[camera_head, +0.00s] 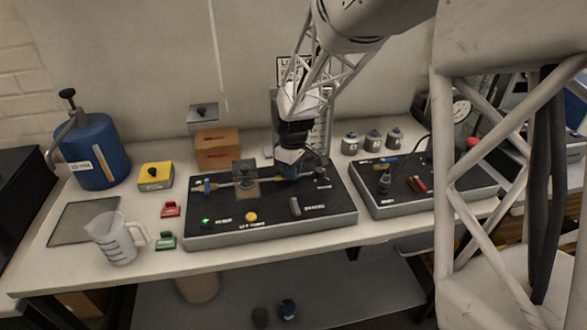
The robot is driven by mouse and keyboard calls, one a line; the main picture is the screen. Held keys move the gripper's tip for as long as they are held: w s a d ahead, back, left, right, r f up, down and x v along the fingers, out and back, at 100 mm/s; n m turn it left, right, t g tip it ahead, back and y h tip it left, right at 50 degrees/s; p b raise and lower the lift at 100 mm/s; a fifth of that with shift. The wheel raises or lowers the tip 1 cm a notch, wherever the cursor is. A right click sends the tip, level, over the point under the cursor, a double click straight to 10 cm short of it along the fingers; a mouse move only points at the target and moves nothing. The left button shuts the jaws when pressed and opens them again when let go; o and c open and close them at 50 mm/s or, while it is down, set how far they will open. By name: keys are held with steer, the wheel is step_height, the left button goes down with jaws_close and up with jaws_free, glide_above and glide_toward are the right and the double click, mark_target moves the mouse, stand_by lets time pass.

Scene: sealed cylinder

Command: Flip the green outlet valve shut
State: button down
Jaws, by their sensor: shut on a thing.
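My gripper (303,170) is lowered over the right end of the thin pipe on the black panel (285,219). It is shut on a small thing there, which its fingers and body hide. I cannot make out a green valve handle under it. A blue fitting (206,186) sits at the pipe's left end. A clear square block (246,172) stands mid-pipe. A small green light (207,222), a yellow button (251,216) and a grey switch (295,207) are on the panel's front part.
A second panel (410,205) with a cable stands to the right. Left are a blue tank (93,151), a yellow box (155,175), a measuring jug (116,239), and red (171,210) and green (165,241) clips.

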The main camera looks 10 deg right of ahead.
steer(key=m, duration=0.3)
steer(key=a+m, duration=0.1)
steer(key=shift+s+m, duration=0.3)
steer(key=shift+s, duration=0.1)
steer(key=m, duration=0.2)
steer(key=a+m, duration=0.1)
steer(key=m, duration=0.1)
steer(key=shift+s+a+m, duration=0.1)
steer(key=shift+a+m, duration=0.05)
steer(key=shift+m, duration=0.15)
steer(key=c, duration=1.1)
jaws_free()
steer(key=shift+r, duration=0.1)
step_height(320, 180, up, 8)
steer(key=shift+f, duration=0.2)
